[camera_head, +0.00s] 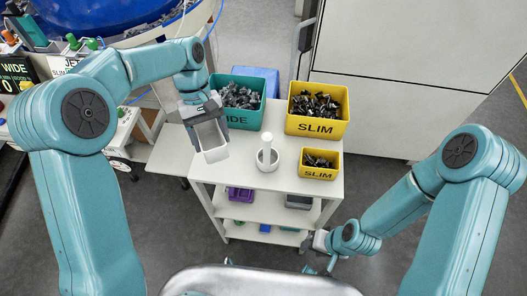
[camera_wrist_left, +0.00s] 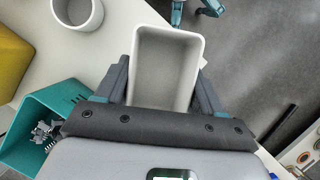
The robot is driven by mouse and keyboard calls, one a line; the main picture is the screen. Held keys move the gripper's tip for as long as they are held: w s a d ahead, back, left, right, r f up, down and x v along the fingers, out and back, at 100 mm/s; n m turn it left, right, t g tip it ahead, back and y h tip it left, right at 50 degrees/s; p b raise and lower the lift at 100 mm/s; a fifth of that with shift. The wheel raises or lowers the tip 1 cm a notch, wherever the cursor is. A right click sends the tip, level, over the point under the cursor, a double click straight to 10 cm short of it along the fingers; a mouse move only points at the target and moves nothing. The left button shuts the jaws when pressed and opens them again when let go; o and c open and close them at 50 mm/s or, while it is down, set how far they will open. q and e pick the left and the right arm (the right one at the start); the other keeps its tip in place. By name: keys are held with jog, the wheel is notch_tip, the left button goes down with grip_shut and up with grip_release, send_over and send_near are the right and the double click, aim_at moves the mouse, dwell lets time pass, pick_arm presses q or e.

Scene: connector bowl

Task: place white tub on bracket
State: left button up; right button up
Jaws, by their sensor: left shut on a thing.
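The white tub (camera_head: 212,142) is a small rectangular open box and looks empty inside. My left gripper (camera_head: 201,110) is shut on it and holds it at the left edge of the cart top. In the left wrist view the tub (camera_wrist_left: 165,68) sits between the two dark fingers of the left gripper (camera_wrist_left: 163,88). A white round cup-like piece with an upright post (camera_head: 267,157) stands on the cart top, right of the tub and apart from it. I cannot tell if this is the bracket. My right gripper (camera_head: 323,243) is low beside the cart; its jaws are unclear.
The white cart top (camera_head: 240,175) carries a teal bin (camera_head: 224,118), a large yellow SLIM bin (camera_head: 317,126) and a small yellow SLIM bin (camera_head: 319,173), all holding dark parts. Lower shelves hold small bins. The front of the top is clear. A pale cabinet (camera_head: 400,110) stands behind.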

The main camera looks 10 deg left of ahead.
pick_arm(q)
jog(key=r+n, duration=0.1)
jog(key=w+d+r+n+t+h, duration=0.1)
jog(key=n, duration=0.1)
jog(key=d+r+n, duration=0.1)
jog(key=n, duration=0.1)
jog(key=shift+w+r+h, duration=0.15)
jog(key=shift+r+h, duration=0.05)
jog(key=shift+h, duration=0.1)
jog(key=d+r+n+t, duration=0.3)
jog(key=r+n, duration=0.3)
jog(key=r, duration=0.4)
jog(key=b, duration=0.2)
send_near(244, 157)
jog(key=shift+w+d+n+h, duration=0.15)
jog(key=shift+d+n+h, duration=0.25)
jog(key=shift+d, duration=0.2)
notch_tip(244, 157, down, 5)
jog(key=shift+r, duration=0.15)
pick_arm(e)
jog(key=shift+w+f, duration=0.25)
jog(key=shift+f, duration=0.95)
